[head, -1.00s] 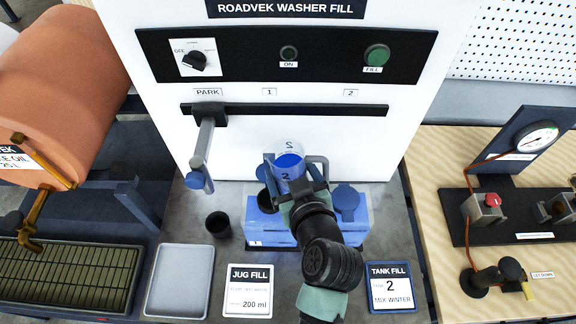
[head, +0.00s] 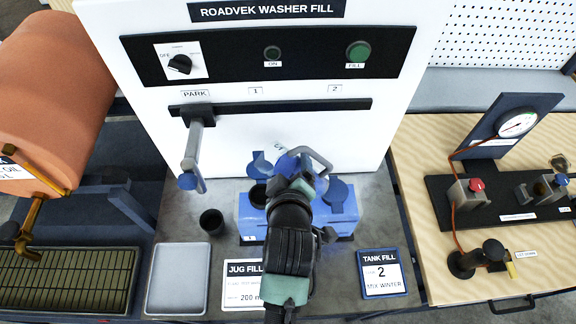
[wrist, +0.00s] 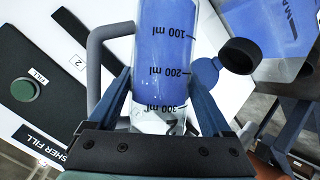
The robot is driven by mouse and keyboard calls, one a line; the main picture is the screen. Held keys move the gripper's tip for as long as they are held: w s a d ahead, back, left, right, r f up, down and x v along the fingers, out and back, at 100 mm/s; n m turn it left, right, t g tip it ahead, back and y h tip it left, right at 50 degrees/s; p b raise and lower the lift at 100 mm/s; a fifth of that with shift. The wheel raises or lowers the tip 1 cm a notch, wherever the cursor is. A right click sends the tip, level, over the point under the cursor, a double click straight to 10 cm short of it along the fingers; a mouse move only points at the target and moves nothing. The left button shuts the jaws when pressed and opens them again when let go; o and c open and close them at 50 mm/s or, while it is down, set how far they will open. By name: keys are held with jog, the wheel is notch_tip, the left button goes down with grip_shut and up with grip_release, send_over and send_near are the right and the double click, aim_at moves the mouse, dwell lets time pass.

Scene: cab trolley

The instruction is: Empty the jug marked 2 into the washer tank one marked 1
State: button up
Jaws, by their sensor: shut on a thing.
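My gripper (head: 293,182) is shut on the clear jug (wrist: 165,50), whose grey handle (head: 317,158) shows behind the gripper in the head view. In the wrist view the jug holds blue liquid up to near its 300 ml mark. The jug is above the rear of the blue washer tanks; its mouth is hidden in the head view. Washer tank one (head: 249,222), front left, has an open black neck (head: 258,195) with its blue cap (head: 261,163) swung up behind. The neck also shows in the wrist view (wrist: 240,55), beside the jug and apart from it.
A second blue cap (head: 338,192) covers the right tank neck. A black cup (head: 212,222), grey tray (head: 179,280), JUG FILL card (head: 244,285) and TANK FILL card (head: 384,274) surround the tanks. A lever (head: 192,160) hangs under PARK on the white panel.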

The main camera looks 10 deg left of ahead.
jog(key=shift+w+d+f+n+h+b, duration=0.1)
jog(key=shift+f+n+h+b, duration=0.3)
jog(key=shift+n+h+b, duration=0.45)
jog(key=shift+f+b, duration=0.15)
jog(key=shift+b, duration=0.15)
jog(key=shift+f+n+t+h+b, duration=0.65)
jog(key=shift+n+h+b, duration=0.4)
jog(key=shift+b, duration=0.95)
jog(key=shift+a+f+n+t+h+b, duration=0.1)
jog(key=shift+a+n+t+h+b, duration=0.25)
jog(key=shift+a+n+h+b, duration=0.5)
jog(key=shift+s+a+r+n+t+h, duration=0.2)
jog(key=shift+r+n+h, duration=0.15)
jog(key=shift+n, duration=0.15)
jog(key=shift+s+a+r+n+t+h, duration=0.1)
jog(key=shift+r+n+t+h, duration=0.15)
jog(key=shift+n, duration=0.2)
